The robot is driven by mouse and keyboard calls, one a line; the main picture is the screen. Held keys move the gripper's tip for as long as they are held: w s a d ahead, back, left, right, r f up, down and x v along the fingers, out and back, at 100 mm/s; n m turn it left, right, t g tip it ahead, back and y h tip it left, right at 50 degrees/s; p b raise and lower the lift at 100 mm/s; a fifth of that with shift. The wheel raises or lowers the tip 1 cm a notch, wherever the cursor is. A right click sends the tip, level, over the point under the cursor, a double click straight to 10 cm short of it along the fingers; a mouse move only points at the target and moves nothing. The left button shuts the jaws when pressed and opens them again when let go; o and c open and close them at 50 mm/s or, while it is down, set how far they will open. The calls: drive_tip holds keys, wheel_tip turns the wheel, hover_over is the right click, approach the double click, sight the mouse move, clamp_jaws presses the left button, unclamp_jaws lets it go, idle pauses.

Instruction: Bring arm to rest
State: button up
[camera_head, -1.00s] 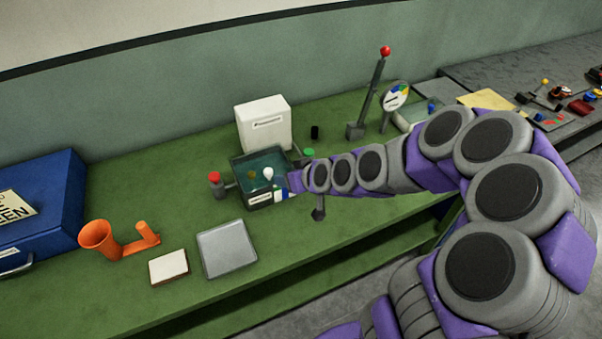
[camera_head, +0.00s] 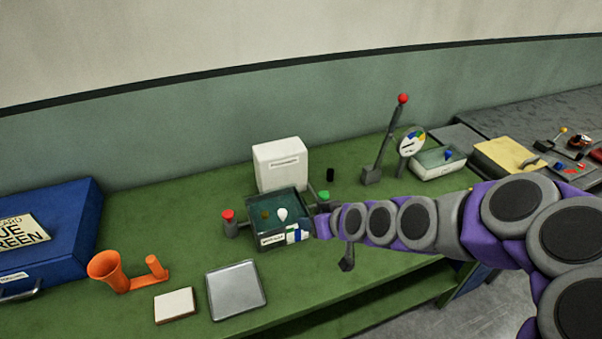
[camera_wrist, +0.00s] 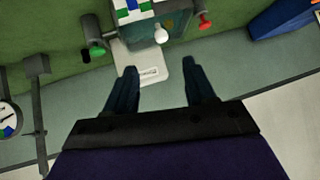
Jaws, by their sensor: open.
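My arm (camera_head: 400,222) is purple and grey and reaches in from the right over the green bench in the head view. My gripper (camera_wrist: 160,78) shows in the wrist view with its two dark fingers apart and nothing between them. In the head view its end is beside the right side of a dark open box (camera_head: 262,241). In the wrist view the white bulb-shaped piece (camera_wrist: 161,36) of that box appears beyond the fingertips. Whether the gripper touches the box cannot be told.
A red-knobbed lever (camera_head: 385,145) and a round dial (camera_head: 411,141) stand to the right. An orange funnel piece (camera_head: 108,272), grey tray (camera_head: 236,290) and blue case (camera_head: 55,235) are at left. Bare bench lies behind the funnel.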

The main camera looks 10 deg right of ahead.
drive_tip(key=s+r+m+g+h, duration=0.1)
drive_tip(key=s+g, duration=0.2)
drive_tip(key=s, duration=0.7)
drive_tip(key=s+d+r+m+g+h, duration=0.1)
drive_tip(key=s+g, duration=0.3)
drive_tip(key=s, duration=0.7)
drive_tip(key=s+r+m+g+h, duration=0.1)
drive_tip(key=s+r+g+h, duration=0.1)
drive_tip(key=s, duration=0.9)
drive_tip(key=shift+d+r+g+h, duration=0.2)
drive_tip(key=shift+r+g+h, duration=0.1)
drive_tip(key=shift+g, duration=0.4)
drive_tip(key=shift+c, duration=0.2)
